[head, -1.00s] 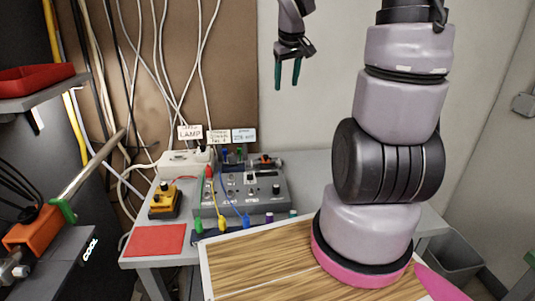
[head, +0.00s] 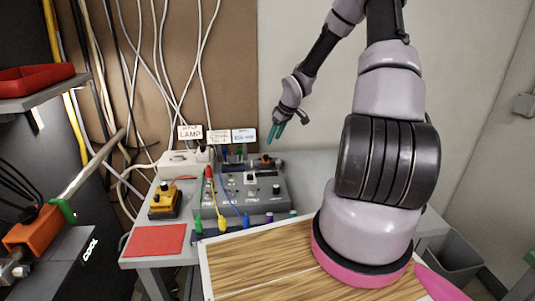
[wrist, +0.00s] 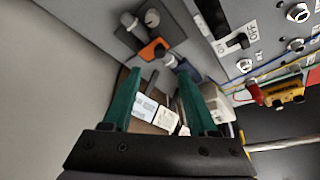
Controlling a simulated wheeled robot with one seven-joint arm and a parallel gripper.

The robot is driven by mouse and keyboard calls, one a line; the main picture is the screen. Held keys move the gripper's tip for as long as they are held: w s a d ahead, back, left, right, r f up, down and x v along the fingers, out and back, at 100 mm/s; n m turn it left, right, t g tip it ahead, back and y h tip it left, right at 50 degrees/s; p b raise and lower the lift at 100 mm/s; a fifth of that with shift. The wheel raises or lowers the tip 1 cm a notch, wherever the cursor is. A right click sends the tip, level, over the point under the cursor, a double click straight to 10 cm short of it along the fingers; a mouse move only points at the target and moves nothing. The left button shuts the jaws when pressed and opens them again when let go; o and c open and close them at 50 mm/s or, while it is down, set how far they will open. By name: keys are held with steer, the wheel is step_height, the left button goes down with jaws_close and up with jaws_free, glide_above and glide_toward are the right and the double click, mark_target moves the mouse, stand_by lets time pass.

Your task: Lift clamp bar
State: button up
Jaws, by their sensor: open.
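My gripper (head: 276,132) is open and empty, tilted down to the left, above the back of the control box. Its green fingers (wrist: 158,88) frame the label cards in the wrist view. Nothing is named as the clamp bar, and I cannot tell for sure which part it is. A small fixture with an orange part (wrist: 154,49) and grey knobs sits on a dark plate beyond the fingertips; in the head view it (head: 265,161) lies behind the box. A metal rod (head: 91,165) rises from an orange block (head: 33,229) with a green collar at far left.
The grey control box (head: 235,199) has switches and coloured plugs with cables. A yellow-black button unit (head: 163,200) and red mat (head: 155,240) stand left of it. Label cards (head: 217,137) stand behind. A wood-topped board (head: 260,262) is in front. White cables hang behind.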

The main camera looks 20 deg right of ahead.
mark_target(266, 156)
steer(key=x, duration=0.9)
steer(key=shift+f, duration=0.3)
jaws_close()
stand_by(1.0)
